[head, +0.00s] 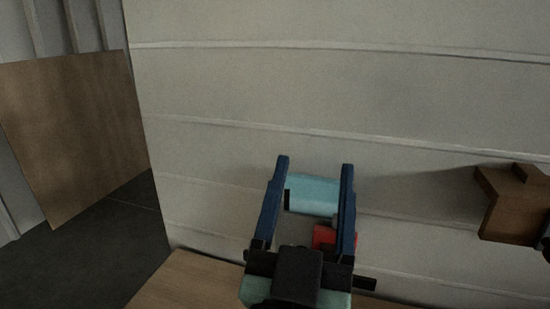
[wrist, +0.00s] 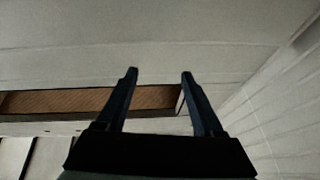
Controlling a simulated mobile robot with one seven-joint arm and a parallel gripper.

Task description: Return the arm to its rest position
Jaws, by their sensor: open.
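My gripper (head: 315,162) is in the lower middle of the head view, its two dark blue fingers apart and pointing up in the picture. A light-blue rounded thing (head: 312,193) shows between the fingers, with a small red thing (head: 323,237) below it. Both are partly covered by the gripper, and I cannot tell their distance from it. In the wrist view my gripper (wrist: 159,73) is open, with nothing held between the fingers. A brown surface with pale edges (wrist: 60,102) lies beyond them there.
A pale panelled wall (head: 350,90) fills most of the head view. A wooden surface (head: 185,280) runs along the bottom. A brown wooden block-like thing (head: 510,205) is at the right edge. A brown board (head: 75,130) stands at the left above dark floor (head: 90,250).

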